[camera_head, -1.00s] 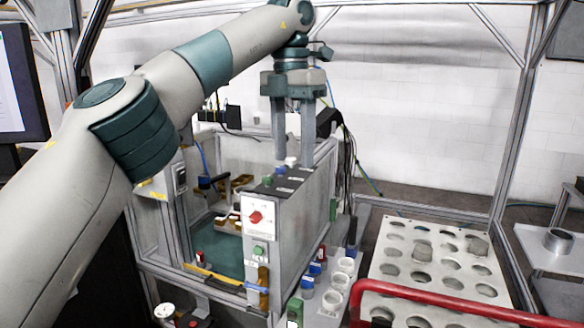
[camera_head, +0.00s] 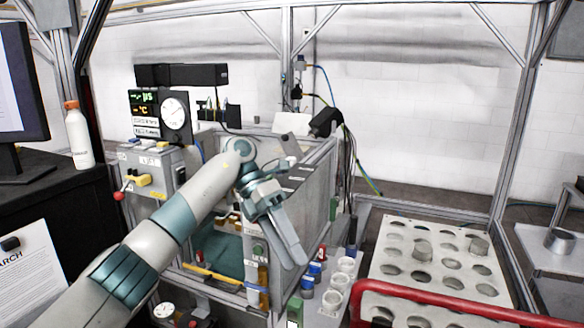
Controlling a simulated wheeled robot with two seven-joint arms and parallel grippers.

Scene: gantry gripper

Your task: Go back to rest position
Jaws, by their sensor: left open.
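My left arm comes in from the lower left. The arm and gripper hide the front panel of the box and part of the machine enclosure behind. My right gripper is not in view.
A perforated plate (camera_head: 437,262) with several round holes stands at the right, behind a red rail (camera_head: 450,303). A white bottle (camera_head: 79,137) stands on the black cabinet at the left. A gauge (camera_head: 175,113) and display stand behind the arm. Frame posts surround the cell.

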